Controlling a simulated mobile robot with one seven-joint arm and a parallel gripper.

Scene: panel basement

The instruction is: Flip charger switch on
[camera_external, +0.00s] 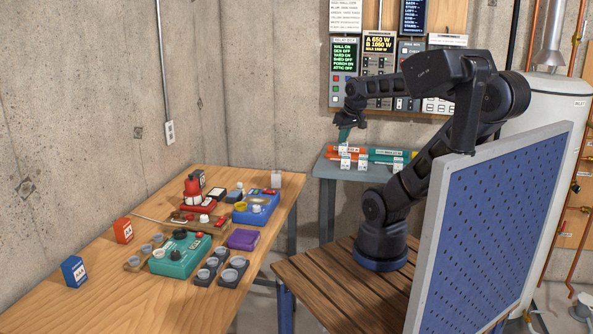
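I cannot single out the charger or its switch by any readable label. The wall panel (385,75) carries a green-lettered screen (344,56), a yellow-lettered screen (379,41) and several small switches, too small to tell whether on or off. My gripper (347,122) hangs at the panel's lower left, above the small grey side table (328,170). A teal piece (345,135) shows just below it; I cannot tell whether it is held. The fingers are too small and dark to tell open or shut.
The wooden table (75,285) bears a teal device (180,262), a red device (193,192), a blue device (256,212), a purple box (243,239) and several grey cups. Orange and teal bars with white tags lie on the side table. A blue pegboard (495,235) stands at right.

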